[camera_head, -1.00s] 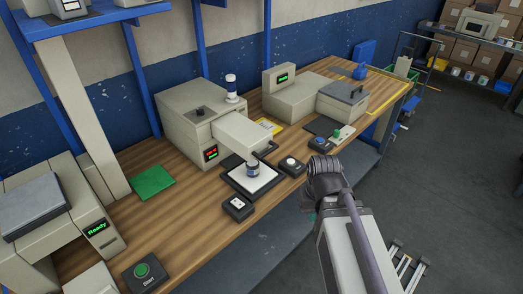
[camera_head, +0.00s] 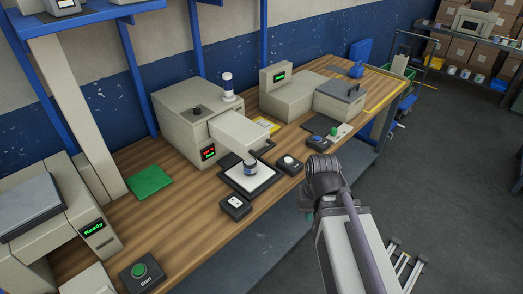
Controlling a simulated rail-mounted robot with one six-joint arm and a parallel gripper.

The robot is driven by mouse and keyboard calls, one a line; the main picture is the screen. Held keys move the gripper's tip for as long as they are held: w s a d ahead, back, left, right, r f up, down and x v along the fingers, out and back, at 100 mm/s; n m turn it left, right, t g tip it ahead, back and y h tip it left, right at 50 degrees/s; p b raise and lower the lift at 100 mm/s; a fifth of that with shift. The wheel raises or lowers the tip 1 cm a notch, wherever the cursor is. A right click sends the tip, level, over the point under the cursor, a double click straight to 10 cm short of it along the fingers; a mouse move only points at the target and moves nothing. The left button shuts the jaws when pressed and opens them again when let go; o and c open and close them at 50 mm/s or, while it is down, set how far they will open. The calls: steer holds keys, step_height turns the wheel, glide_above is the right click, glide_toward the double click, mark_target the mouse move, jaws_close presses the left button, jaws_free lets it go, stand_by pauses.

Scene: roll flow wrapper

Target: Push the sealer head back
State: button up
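The sealer is a beige box (camera_head: 172,120) on the wooden bench with a red lit display (camera_head: 208,152). Its sealer head (camera_head: 233,128) is a beige block sticking out of the front, toward the bench's near edge. A small white jar with a dark blue band (camera_head: 250,167) stands under the head's outer end on a white plate with a black frame (camera_head: 262,178). Part of my arm shows at the lower right, apart from the sealer. The fingers of my gripper do not show.
A black box with a white switch (camera_head: 236,206) and another with a white knob (camera_head: 290,164) flank the plate. A green pad (camera_head: 149,181) lies left. A second beige machine (camera_head: 297,97) stands right.

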steer(key=o, duration=0.3)
step_height(320, 180, down, 7)
steer(key=w+y+b, duration=0.1)
steer(key=b, duration=0.5)
steer(key=shift+w+d+m, duration=0.3)
steer(key=shift+o, duration=0.8)
steer(key=w+a+f+y+b, duration=0.1)
steer(key=b, duration=0.1)
steer(key=w+a+f+t+y+b, duration=0.1)
steer(key=w+f+b, duration=0.1)
steer(key=shift+f+m, duration=0.15)
steer(key=shift+m, duration=0.15)
steer(key=w+a+t+y+b, duration=0.1)
steer(key=w+a+f+y+b, duration=0.1)
steer(key=w, duration=0.1)
steer(key=shift+m+t+y, duration=0.4)
steer(key=m+t+y+b, duration=0.4)
steer(key=m+t+y, duration=0.3)
steer(key=t, duration=0.4)
glide_toward(267, 151)
steer(key=shift+m+h, duration=0.3)
steer(key=shift+h, duration=0.1)
steer(key=x, duration=1)
steer(key=shift+w+a+r, duration=0.2)
steer(key=shift+w+a, duration=0.05)
steer(key=shift+a, duration=0.05)
